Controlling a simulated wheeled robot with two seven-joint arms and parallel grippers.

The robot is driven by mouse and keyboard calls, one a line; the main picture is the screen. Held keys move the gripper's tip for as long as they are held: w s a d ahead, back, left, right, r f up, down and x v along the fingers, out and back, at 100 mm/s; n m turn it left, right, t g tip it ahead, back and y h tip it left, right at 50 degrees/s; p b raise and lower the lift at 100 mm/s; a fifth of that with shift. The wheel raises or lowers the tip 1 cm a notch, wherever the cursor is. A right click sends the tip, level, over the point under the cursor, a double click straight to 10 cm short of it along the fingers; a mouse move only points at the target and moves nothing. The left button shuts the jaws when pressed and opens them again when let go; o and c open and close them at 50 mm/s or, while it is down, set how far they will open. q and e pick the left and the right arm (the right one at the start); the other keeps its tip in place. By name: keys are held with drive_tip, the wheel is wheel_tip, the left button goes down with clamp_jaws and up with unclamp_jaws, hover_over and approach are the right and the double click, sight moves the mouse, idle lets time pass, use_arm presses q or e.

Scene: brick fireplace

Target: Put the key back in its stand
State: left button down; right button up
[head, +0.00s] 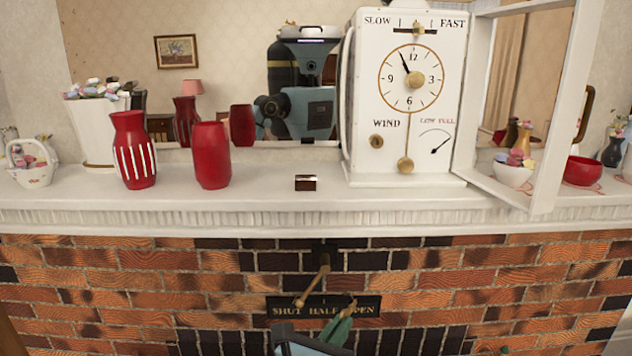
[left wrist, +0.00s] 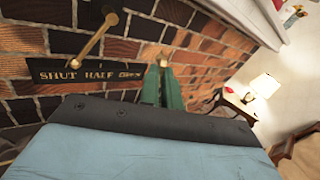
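My left gripper (head: 341,325), with green fingers, is in front of the brick wall below the mantel. In the left wrist view its fingers (left wrist: 161,86) are close together, with a small brass piece, which looks like the key (left wrist: 163,63), at their tips. The key also shows in the head view (head: 350,308), mostly hidden by the fingers. My right gripper is not in view.
The white clock (head: 408,90) stands on the mantel (head: 260,200), its glazed door (head: 520,100) swung open to the right. Two red vases (head: 211,155) stand left of the stand. A brass damper lever (head: 314,280) sticks out of the bricks near my left gripper. The mantel around the stand is clear.

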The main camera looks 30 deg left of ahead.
use_arm(q)
drive_tip(key=w+d+r+n+g+y+p, duration=0.2)
drive_tip(key=w+r+n+g+y+p, duration=0.1)
drive_tip(key=r+n+g+p, duration=0.25)
drive_tip(key=w+d+r+n+g+y+p, duration=0.2)
drive_tip(key=r+n+g+y, duration=0.15)
drive_tip(key=r+g, duration=0.35)
drive_tip(key=s+a+r+n+g+h+p, duration=0.2)
drive_tip(key=s+r+n+h+p, duration=0.25)
drive_tip(key=s+r+n, duration=0.55)
drive_tip(key=s+a+r+n+g+h+p, duration=0.25)
drive_tip(key=s+r+p, duration=0.25)
drive_tip(key=r, duration=0.8)
drive_tip(key=w+a+f, duration=0.3)
drive_tip(key=w+a, duration=0.3)
drive_tip(key=w, duration=0.5)
drive_tip(key=w+a+f, duration=0.2)
drive_tip(key=w+a, duration=0.5)
drive_tip(key=w, duration=0.4)
drive_tip(key=shift+a+f+n+h, duration=0.3)
drive_tip(key=shift+f+n+h, duration=0.05)
drive_tip(key=shift+f, duration=0.05)
idle(0.4)
